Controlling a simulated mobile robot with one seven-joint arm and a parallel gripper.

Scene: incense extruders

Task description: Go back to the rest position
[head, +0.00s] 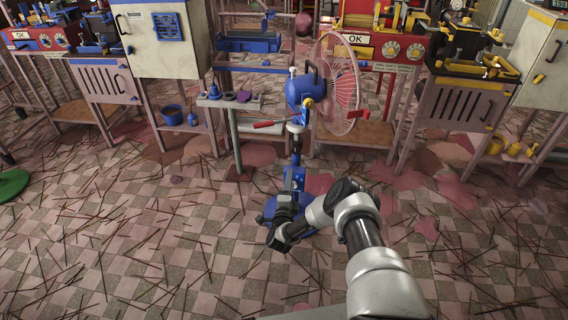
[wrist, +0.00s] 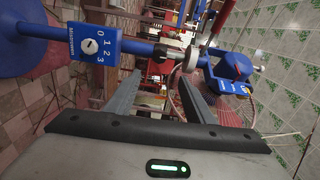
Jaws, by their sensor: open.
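My gripper (head: 277,240) is low in the head view, in front of the base of a blue standing fan (head: 297,92). The wrist view shows my gripper (wrist: 165,95) with its two dark fingers apart and nothing between them. In that view the fan's blue post lies sideways beyond the fingers, with a speed dial (wrist: 90,46) marked 0 to 3. The fan's pink cage (head: 340,85) faces right in the head view. My arm reaches in from the lower right and hides part of the fan's foot.
Red machines (head: 385,45) on pink stands line the back, with a grey cabinet (head: 163,40) at left. A small shelf (head: 228,102) stands left of the fan. Blue buckets (head: 172,115) and yellow pots (head: 513,148) sit low. Thin sticks litter the tiled floor (head: 130,240), otherwise open at left.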

